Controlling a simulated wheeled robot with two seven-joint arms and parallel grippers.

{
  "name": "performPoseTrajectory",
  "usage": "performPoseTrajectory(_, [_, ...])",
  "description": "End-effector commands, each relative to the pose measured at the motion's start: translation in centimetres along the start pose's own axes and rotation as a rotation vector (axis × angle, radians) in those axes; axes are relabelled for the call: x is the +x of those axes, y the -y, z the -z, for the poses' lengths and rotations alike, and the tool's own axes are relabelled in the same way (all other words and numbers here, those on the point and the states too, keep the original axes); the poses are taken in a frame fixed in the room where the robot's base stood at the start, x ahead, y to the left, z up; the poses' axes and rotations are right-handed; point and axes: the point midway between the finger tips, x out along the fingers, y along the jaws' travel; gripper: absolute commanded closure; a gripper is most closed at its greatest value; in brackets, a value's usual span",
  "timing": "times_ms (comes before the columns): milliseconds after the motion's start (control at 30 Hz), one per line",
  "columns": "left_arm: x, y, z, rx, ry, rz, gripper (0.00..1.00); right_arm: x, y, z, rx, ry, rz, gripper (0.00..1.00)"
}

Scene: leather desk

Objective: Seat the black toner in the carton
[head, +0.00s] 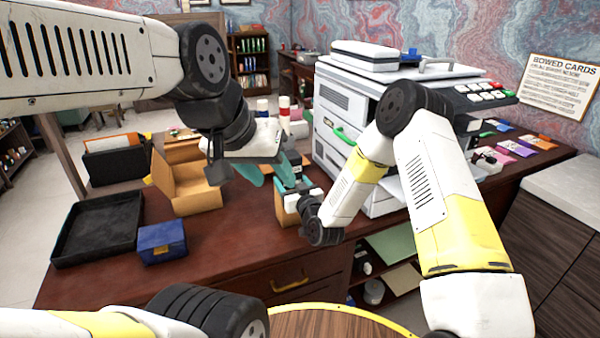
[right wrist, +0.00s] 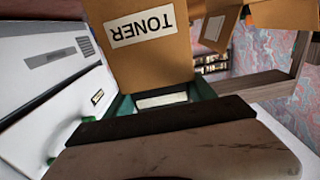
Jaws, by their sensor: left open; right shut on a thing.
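I cannot tell whether the box touches the desk. The carton (head: 190,197) stands open to the left, flaps up; a part of a carton (right wrist: 285,15) shows in the right wrist view.
A black tray (head: 98,228) and a blue box (head: 162,242) lie at the desk's left. A white printer (head: 340,130) with a green handle stands close behind my right gripper. Bottles (head: 285,110) stand behind. Bare desk (head: 230,245) lies in front of the carton.

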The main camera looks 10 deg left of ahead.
Motion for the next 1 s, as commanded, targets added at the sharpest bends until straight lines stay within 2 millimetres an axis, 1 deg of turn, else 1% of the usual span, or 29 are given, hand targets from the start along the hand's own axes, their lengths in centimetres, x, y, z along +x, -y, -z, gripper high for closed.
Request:
performPoseTrajectory(67, [0.0, 0.0, 0.0, 0.000, 0.000, 0.000, 0.54, 0.0, 0.0, -0.1, 0.000, -0.002, 0.000, 1.00])
performPoseTrajectory(100, [0.0, 0.0, 0.0, 0.000, 0.000, 0.000, 0.54, 0.0, 0.0, -0.1, 0.000, -0.002, 0.000, 0.33])
performPoseTrajectory(167, [0.0, 0.0, 0.0, 0.000, 0.000, 0.000, 0.54, 0.0, 0.0, -0.1, 0.000, -0.001, 0.000, 0.21])
performPoseTrajectory(200, [0.0, 0.0, 0.0, 0.000, 0.000, 0.000, 0.54, 0.0, 0.0, -0.2, 0.000, -0.001, 0.000, 0.13])
performPoseTrajectory(233, [0.0, 0.0, 0.0, 0.000, 0.000, 0.000, 0.54, 0.0, 0.0, -0.2, 0.000, -0.001, 0.000, 0.11])
performPoseTrajectory(567, [0.0, 0.0, 0.0, 0.000, 0.000, 0.000, 0.54, -0.3, 0.0, -0.3, 0.000, 0.003, 0.000, 0.11])
performPoseTrajectory(667, [0.0, 0.0, 0.0, 0.000, 0.000, 0.000, 0.54, -1.4, 0.0, -0.3, 0.000, 0.003, 0.000, 0.11])
performPoseTrajectory(900, [0.0, 0.0, 0.0, 0.000, 0.000, 0.000, 0.54, -5.5, 0.0, -0.2, 0.000, 0.003, 0.000, 0.11])
performPoseTrajectory(1000, [0.0, 0.0, 0.0, 0.000, 0.000, 0.000, 0.54, -6.8, 0.0, -0.3, 0.000, 0.002, 0.000, 0.11])
